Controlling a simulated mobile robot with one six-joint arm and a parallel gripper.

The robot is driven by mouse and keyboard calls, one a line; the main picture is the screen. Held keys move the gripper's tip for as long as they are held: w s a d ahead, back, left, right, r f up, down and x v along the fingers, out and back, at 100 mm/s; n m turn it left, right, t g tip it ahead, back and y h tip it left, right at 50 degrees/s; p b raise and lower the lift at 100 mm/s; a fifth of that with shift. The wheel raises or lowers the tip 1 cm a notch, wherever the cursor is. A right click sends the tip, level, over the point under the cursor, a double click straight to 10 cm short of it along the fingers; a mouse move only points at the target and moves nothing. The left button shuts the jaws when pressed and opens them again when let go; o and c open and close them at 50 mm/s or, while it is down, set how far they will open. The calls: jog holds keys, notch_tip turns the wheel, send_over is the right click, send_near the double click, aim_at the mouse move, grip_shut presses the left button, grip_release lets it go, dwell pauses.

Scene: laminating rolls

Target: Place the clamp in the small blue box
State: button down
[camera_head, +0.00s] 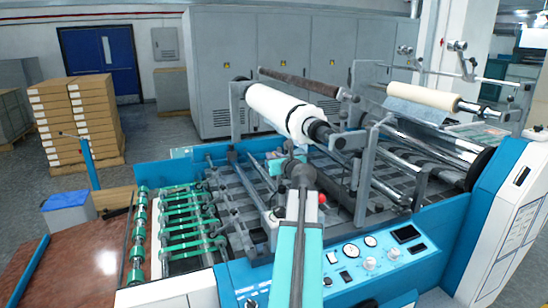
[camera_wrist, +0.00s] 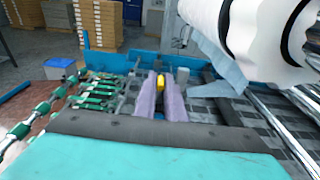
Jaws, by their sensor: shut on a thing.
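My gripper (camera_wrist: 161,92) shows its two purple-grey fingers in the middle of the wrist view. They are shut on a small dark thing with a yellow part, likely the clamp (camera_wrist: 161,82), which sticks up a little between the fingertips. In the head view my teal arm hides most of the gripper over the machine, and I cannot make out the clamp there. A small blue-topped grey box (camera_head: 67,201) stands at the left, beyond the brown table. Its blue part also shows in the wrist view (camera_wrist: 59,63), ahead and to the left, well apart from my gripper.
A laminating machine (camera_head: 400,265) spreads below my arm. A white roll (camera_head: 280,108) hangs over it and looms close at right in the wrist view. Green rollers (camera_head: 140,235) lie between arm and box. Stacked cartons (camera_head: 85,120) stand behind the box.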

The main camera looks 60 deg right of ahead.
jog(key=shift+f, duration=0.2)
jog(key=c, duration=2.1)
grip_release()
jog(key=shift+f, duration=0.1)
jog(key=b+v, duration=0.2)
jog(key=v, duration=1)
jog(key=shift+b, duration=0.35)
